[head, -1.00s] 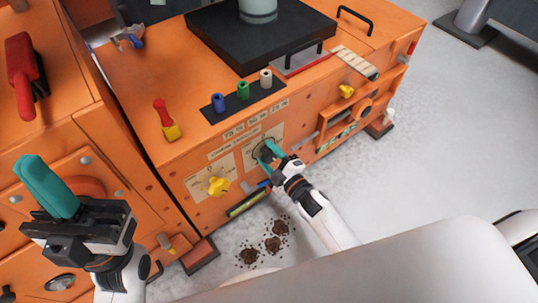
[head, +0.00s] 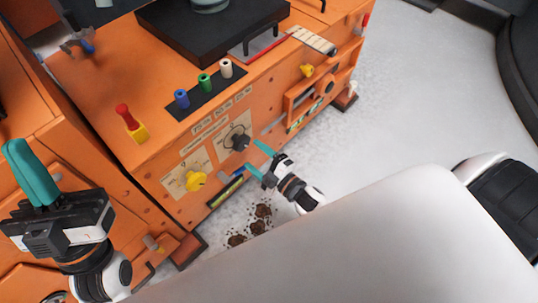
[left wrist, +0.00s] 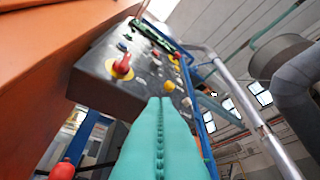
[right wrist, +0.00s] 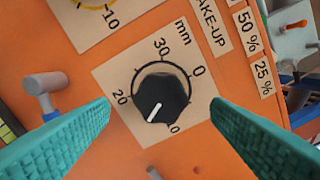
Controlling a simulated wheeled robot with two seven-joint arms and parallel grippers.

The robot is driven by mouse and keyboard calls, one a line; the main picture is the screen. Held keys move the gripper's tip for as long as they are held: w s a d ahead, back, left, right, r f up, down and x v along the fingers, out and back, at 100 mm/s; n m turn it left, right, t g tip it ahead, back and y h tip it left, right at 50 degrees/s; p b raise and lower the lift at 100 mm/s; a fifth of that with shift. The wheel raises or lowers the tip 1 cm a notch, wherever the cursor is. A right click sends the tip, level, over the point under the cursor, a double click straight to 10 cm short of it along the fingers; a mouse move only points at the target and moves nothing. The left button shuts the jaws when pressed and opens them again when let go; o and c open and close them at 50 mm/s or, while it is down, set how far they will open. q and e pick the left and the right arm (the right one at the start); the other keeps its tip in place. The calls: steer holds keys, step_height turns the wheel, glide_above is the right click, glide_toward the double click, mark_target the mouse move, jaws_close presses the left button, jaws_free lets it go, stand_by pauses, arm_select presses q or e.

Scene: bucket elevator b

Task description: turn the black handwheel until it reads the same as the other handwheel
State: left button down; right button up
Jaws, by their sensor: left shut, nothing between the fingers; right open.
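The black handwheel (head: 238,142) sits on a cream dial plate on the orange machine's front. In the right wrist view the black handwheel (right wrist: 162,97) has a white pointer line aimed down-left, between the 20 and 10 marks. The yellow handwheel (head: 196,181) is left of it on its own plate; its reading is too small to tell. In the right wrist view only its lower edge shows, near a 10. My right gripper (head: 256,156) is open, just off the black handwheel, fingers on either side and apart from it. My left gripper (head: 18,150) is shut and empty, far left.
Blue, green and white knobs (head: 204,83) and a red-and-yellow switch (head: 130,124) stand on the machine top. A grey peg (right wrist: 45,84) sticks out left of the black handwheel. Brown debris (head: 258,227) lies on the floor. Open floor lies to the right.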

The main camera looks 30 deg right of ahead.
arm_select(q)
steer(key=shift+w+d+f+g+y+p, duration=0.15)
steer(key=shift+w+f+g+y, duration=0.1)
steer(key=shift+w+f+g, duration=0.3)
steer(key=shift+w+d+f+g+y+p, duration=0.1)
steer(key=shift+w+f+g+y+p, duration=0.2)
steer(key=shift+w+g, duration=0.45)
steer(key=shift+w+d+f+g+y+p, duration=0.1)
steer(key=shift+w+f+g+y, duration=0.15)
steer(key=shift+w+f+g, duration=0.4)
arm_select(e)
steer(key=shift+v, duration=2.6)
arm_select(q)
steer(key=shift+w+r+h, duration=0.1)
steer(key=shift+h, duration=0.2)
